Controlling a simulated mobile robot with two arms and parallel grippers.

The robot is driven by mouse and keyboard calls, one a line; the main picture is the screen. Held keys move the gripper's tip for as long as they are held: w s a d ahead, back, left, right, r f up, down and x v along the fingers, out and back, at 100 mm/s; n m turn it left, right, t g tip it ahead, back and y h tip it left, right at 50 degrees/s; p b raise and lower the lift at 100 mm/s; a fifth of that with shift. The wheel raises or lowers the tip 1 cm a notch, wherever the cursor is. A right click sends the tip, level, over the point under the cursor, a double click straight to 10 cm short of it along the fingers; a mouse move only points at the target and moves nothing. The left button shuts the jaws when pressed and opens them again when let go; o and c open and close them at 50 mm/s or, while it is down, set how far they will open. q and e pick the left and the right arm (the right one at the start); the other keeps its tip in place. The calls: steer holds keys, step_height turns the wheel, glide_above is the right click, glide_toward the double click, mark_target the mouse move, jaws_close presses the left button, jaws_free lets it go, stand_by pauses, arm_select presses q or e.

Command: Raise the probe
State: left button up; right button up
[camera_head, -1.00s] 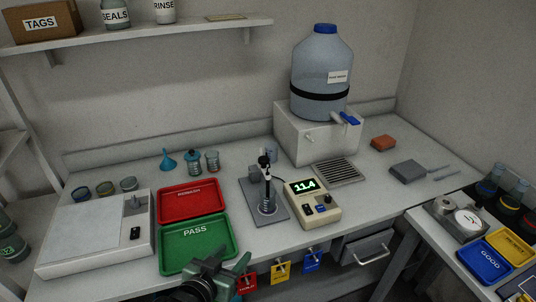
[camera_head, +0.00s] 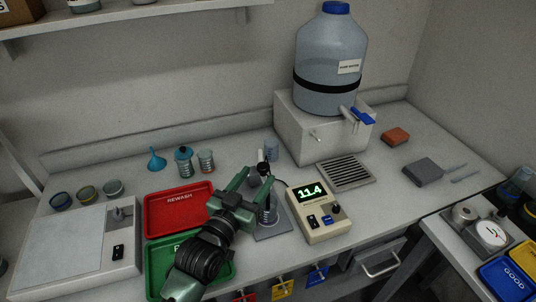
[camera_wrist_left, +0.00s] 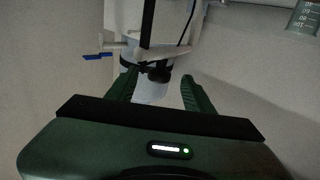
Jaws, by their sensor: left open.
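The probe (camera_head: 263,166), with a dark top and a cable, stands upright on its stand, whose grey base (camera_head: 273,232) lies on the bench. A glass vessel (camera_head: 268,214) is below the probe. My left gripper (camera_head: 260,178) is open, its two fingers reaching to either side of the probe and stand, partly hiding them. In the left wrist view, a black rod and a dark knob (camera_wrist_left: 160,74) show between the open fingers (camera_wrist_left: 158,84); I cannot tell if either finger touches. My right gripper is not in view.
The meter (camera_head: 318,212) reading 11.4 stands close right of the stand. A red REWASH tray (camera_head: 160,219) and a green tray (camera_head: 156,273) lie left, the green one partly under my arm. A large water container (camera_head: 330,60) on a white block (camera_head: 295,127) stands behind.

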mark_target(266, 164)
arm_select(q)
steer(key=shift+x, duration=1.1)
steer(key=p+x, duration=0.1)
steer(key=x, duration=0.3)
steer(key=shift+w+d, duration=0.2)
steer(key=shift+w, duration=0.15)
steer(key=shift+w+d, duration=0.1)
steer(key=shift+w, duration=0.15)
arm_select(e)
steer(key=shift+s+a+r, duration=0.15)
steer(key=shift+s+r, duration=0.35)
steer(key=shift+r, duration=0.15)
arm_select(q)
jaws_close()
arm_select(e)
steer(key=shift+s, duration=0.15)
